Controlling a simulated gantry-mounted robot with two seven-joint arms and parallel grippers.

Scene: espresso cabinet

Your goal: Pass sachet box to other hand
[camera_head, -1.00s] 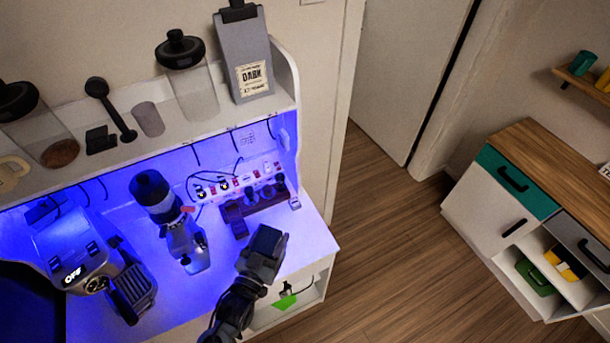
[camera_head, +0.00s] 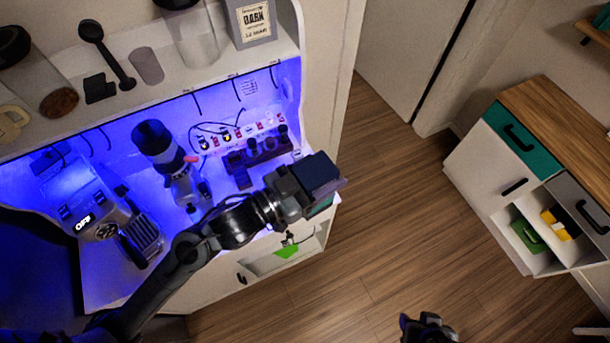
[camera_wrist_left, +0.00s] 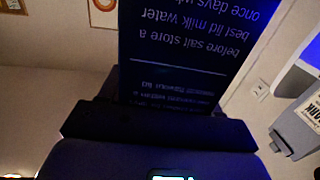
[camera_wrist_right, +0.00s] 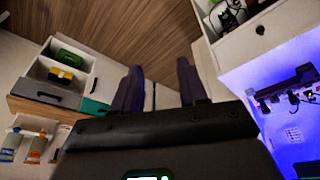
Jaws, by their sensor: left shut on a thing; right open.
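The sachet box is a dark navy box (camera_wrist_left: 185,45) with white printed text, upside down in the left wrist view. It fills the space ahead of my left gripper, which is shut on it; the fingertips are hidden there. In the head view my left gripper (camera_head: 303,188) holds the dark box (camera_head: 322,172) out past the right end of the lit cabinet counter. My right gripper (camera_head: 428,326) is at the bottom edge of the head view, well apart from the box. In the right wrist view its two fingers (camera_wrist_right: 158,88) are spread and empty.
The lit counter (camera_head: 120,285) holds an espresso machine (camera_head: 85,215) and a grinder (camera_head: 155,145). A drawer cabinet (camera_head: 490,190) stands at right. Open wooden floor (camera_head: 390,210) lies between.

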